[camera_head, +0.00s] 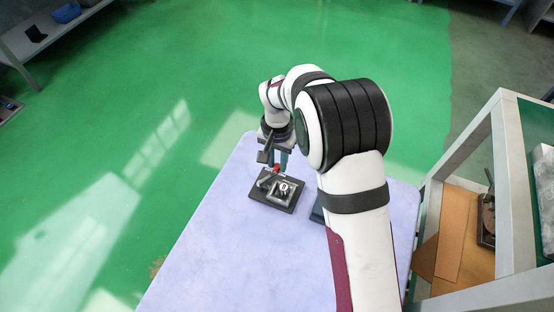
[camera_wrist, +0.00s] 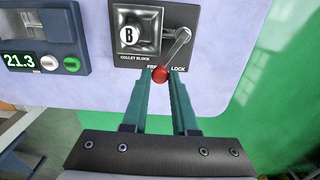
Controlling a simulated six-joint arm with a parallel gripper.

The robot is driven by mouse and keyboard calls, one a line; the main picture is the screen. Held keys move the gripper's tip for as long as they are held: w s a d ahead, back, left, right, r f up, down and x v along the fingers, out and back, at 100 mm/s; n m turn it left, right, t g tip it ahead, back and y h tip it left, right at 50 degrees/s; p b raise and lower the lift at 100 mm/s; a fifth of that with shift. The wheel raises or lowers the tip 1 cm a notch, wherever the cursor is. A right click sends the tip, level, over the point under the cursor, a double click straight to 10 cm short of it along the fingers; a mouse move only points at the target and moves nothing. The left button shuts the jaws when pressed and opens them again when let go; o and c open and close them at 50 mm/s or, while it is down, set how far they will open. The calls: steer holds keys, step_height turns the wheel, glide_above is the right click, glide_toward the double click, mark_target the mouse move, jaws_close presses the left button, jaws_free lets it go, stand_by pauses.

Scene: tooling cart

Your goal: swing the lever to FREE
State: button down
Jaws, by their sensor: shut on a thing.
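The collet block (camera_wrist: 122,14) is a dark plate with a grey square recess and a round B mark, at the top of the wrist view. It also shows on the cart top in the head view (camera_head: 289,205). Its silver lever (camera_wrist: 175,47) slants down and left to a red ball knob (camera_wrist: 160,74). The knob sits between the printed words FREE and LOCK, over the end of FREE and partly covering it. My gripper (camera_wrist: 163,82) has its teal fingers on either side of the knob and is shut on it. In the head view my gripper (camera_head: 280,160) is at the block's far edge.
A dark device (camera_wrist: 70,42) with a green 21.3 readout and two buttons stands left of the block in the wrist view. The pale cart top (camera_head: 215,235) is clear on the left in the head view. A shelf frame (camera_head: 512,180) stands at the right.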

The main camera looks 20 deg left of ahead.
mark_target(277, 166)
steer(key=c, duration=0.7)
jaws_free()
step_height(277, 166, up, 16)
steer(key=shift+f, duration=0.1)
